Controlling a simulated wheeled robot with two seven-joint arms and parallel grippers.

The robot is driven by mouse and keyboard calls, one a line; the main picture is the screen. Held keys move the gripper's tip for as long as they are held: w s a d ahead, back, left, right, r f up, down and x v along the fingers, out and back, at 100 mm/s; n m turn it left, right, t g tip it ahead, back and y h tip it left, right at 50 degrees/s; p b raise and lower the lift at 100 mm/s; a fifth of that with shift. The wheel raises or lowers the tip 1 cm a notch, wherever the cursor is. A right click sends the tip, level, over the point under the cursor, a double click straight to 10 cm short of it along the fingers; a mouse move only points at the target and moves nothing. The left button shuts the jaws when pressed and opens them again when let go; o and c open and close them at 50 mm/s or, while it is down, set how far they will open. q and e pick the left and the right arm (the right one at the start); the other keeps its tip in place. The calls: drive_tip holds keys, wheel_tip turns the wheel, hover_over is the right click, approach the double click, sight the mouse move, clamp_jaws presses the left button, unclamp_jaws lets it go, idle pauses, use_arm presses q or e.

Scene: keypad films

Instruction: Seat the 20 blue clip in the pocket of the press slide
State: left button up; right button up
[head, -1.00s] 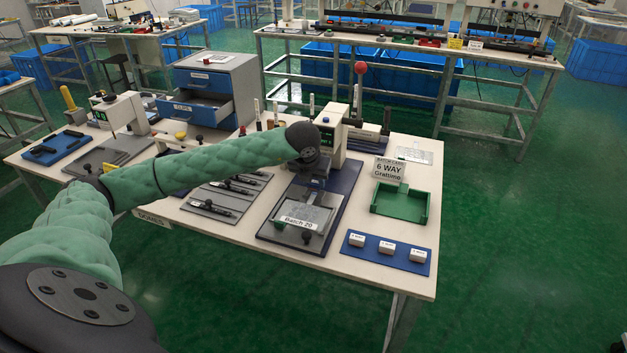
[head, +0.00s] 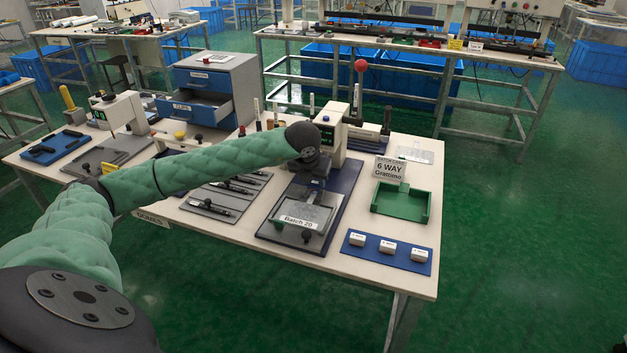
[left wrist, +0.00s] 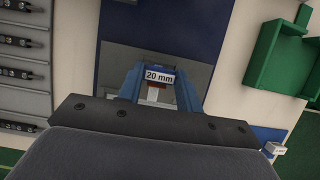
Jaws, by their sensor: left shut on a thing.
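My left gripper (head: 313,178) is over the press slide, below the dark round wrist joint. In the left wrist view the gripper (left wrist: 159,90) is shut on the blue clip (left wrist: 153,71), which carries a white "20 mm" tag. The clip sits between the two blue-grey fingers. The press slide (head: 318,216) is a grey plate with a "Batch 20" label on a dark blue base. Its pocket is hidden by my arm in the head view and mostly covered by the clip in the wrist view. I cannot tell whether the clip touches the slide. My right gripper is not in view.
The press body (head: 332,128) stands just behind the gripper. A green tray (head: 400,203) and a "6 WAY" card (head: 389,169) are to the right. A blue mat (head: 365,255) with white blocks lies in front. Pen-like parts on grey plates (head: 212,207) lie left.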

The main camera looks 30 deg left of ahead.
use_arm(q)
drive_tip(key=shift+f+b, duration=0.8)
drive_tip(key=shift+f, duration=0.2)
drive_tip(key=o, duration=0.9)
drive_tip(key=shift+o, duration=0.7)
drive_tip(key=shift+s+r, duration=0.1)
drive_tip(key=shift+r, duration=0.25)
drive_tip(key=b+v, duration=0.1)
drive_tip(key=v, duration=0.6)
drive_tip(key=shift+s+f, duration=0.1)
drive_tip(key=shift+s, duration=0.05)
